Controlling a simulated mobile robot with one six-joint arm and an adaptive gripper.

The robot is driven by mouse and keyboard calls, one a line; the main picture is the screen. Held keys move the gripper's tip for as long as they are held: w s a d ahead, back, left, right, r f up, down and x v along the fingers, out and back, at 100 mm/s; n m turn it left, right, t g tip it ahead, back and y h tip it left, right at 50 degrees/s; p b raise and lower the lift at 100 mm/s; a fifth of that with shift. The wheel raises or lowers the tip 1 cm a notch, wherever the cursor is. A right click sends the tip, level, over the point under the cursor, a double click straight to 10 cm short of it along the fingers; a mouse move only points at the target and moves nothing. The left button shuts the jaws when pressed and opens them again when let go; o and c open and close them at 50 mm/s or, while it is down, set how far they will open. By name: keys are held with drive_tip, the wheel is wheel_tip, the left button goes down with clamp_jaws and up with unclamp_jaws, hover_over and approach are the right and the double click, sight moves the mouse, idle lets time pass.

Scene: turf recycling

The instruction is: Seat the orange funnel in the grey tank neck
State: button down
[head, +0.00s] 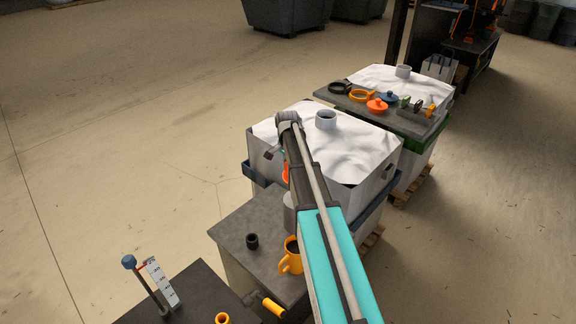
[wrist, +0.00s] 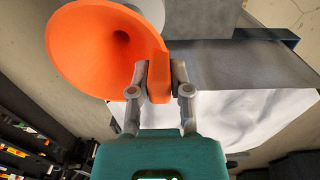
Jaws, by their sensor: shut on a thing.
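The orange funnel (wrist: 88,45) fills the upper left of the wrist view, its wide mouth and dark hole facing the camera. My gripper (wrist: 159,78) is shut on the orange tab at the funnel's side. In the head view only slivers of the orange funnel (head: 286,174) show beside my arm, by the front side of the nearer white tank (head: 350,155). My arm hides the gripper there. A short grey neck (head: 326,120) stands upright on that tank's top, farther back than the funnel and apart from it. Its opening faces up and no funnel is in it.
A second white tank with a neck (head: 404,71) stands behind, with a dark shelf (head: 375,104) holding rings and an orange lidded piece (head: 377,105). Open floor lies left.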

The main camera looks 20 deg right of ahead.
drive_tip(key=shift+f+b, duration=1)
drive_tip(key=shift+f, duration=0.1)
drive_tip(key=shift+c, duration=2.4)
unclamp_jaws()
drive_tip(key=shift+r, duration=0.2)
wheel_tip(320, 180, up, 11)
drive_tip(key=p, duration=1.1)
drive_tip(key=shift+r, duration=0.1)
drive_tip(key=s+a+f+b, duration=0.1)
drive_tip(key=a+f+b, duration=0.9)
drive_tip(key=a, duration=0.3)
drive_tip(key=shift+s+a+f+b, duration=0.15)
drive_tip(key=shift+f+b, duration=0.25)
drive_tip(key=shift+f, duration=0.25)
